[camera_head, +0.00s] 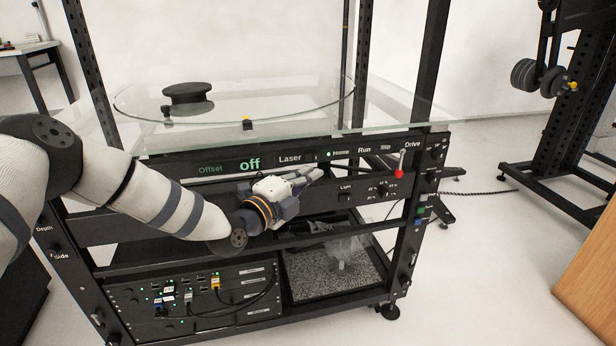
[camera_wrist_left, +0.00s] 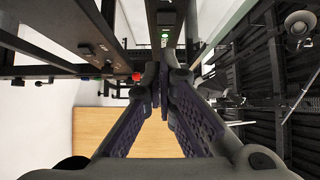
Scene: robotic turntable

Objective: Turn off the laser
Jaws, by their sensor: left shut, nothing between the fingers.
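The turntable's front panel (camera_head: 225,185) has a "Laser" label (camera_head: 289,159) with a small dark switch (camera_head: 316,156) to its right. The switch position is too small to tell. A green readout (camera_head: 249,165) left of the label shows "off", beside the word "Offset". My left gripper (camera_head: 318,173) is shut and empty in front of the panel, just below the Laser switch, pointing right. I cannot tell whether it touches the panel. In the left wrist view its fingers (camera_wrist_left: 165,80) are together. My right gripper is not in view.
A red-knobbed lever (camera_head: 399,174) stands out at the panel's right, also in the left wrist view (camera_wrist_left: 136,77). A green light (camera_head: 328,154) glows by "Home". A glass plate (camera_head: 300,125) overhangs above. A rack with cables (camera_head: 195,300) and a grey tray (camera_head: 310,285) are below.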

